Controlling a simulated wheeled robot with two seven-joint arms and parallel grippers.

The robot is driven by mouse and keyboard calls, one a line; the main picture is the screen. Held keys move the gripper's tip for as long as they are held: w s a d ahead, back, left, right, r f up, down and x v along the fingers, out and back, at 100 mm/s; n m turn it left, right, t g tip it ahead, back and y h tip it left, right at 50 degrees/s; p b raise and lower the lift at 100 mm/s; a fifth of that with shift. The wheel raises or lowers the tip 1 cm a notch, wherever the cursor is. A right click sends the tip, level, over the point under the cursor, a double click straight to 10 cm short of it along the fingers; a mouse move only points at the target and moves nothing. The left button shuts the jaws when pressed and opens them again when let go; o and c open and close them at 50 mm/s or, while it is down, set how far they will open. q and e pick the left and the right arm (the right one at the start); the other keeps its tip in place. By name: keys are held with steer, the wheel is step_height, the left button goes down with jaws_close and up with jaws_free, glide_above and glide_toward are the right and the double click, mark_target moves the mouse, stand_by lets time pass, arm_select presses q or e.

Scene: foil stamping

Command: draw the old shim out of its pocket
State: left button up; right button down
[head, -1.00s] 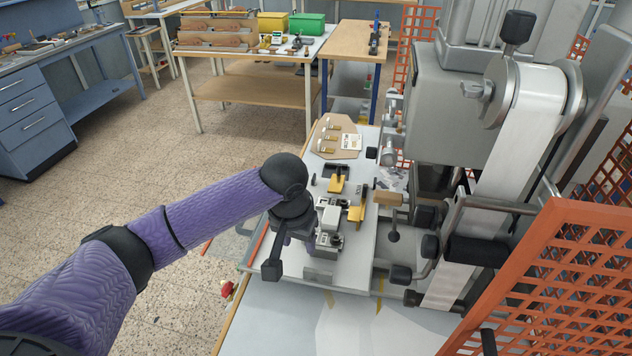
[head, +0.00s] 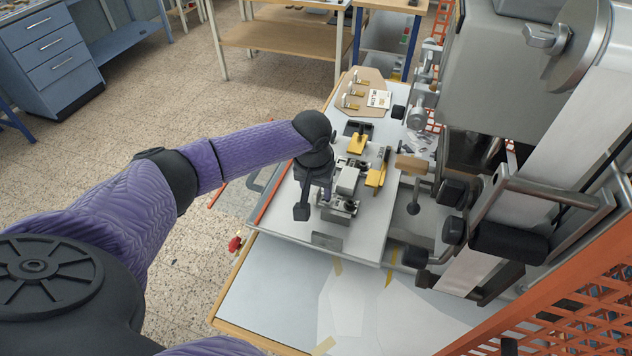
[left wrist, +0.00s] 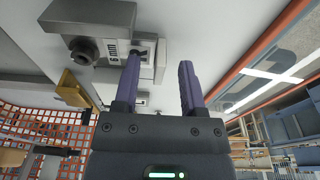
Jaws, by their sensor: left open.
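A fixture of grey blocks (head: 347,181) and small metal pieces stands on the pale plate (head: 363,238) in the head view. My left gripper (left wrist: 158,72) is open, and nothing shows between its two purple fingers. In the head view it points down at the left side of the fixture, its fingers largely hidden by the wrist. My right gripper is not in view.
Yellow pieces (head: 376,172) stand right of the grey blocks. A brown board (head: 371,98) with small parts lies behind. The grey press (head: 490,80) with its foil band rises close on the right. An orange mesh guard (head: 575,315) stands at the lower right.

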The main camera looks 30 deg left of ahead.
mark_target(295, 192)
arm_select(q)
jaws_close()
steer(key=shift+s+a+p, duration=0.15)
steer(key=shift+a+p, duration=0.1)
steer(key=shift+a, duration=0.35)
steer(key=shift+s+a+p, duration=0.15)
steer(key=shift+a+p, duration=0.05)
steer(key=shift+a, duration=0.4)
steer(key=shift+s+a, duration=0.15)
steer(key=shift+a, duration=0.45)
steer(key=shift+s+a, duration=0.15)
steer(key=shift+a, duration=0.45)
steer(key=shift+s+a+r+p, duration=0.15)
steer(key=shift+a+r+p, duration=0.55)
steer(key=shift+p, duration=0.4)
steer(key=shift+s+a+r+p, duration=0.2)
steer(key=shift+a+r+p, duration=0.55)
steer(key=shift+r+p, duration=0.1)
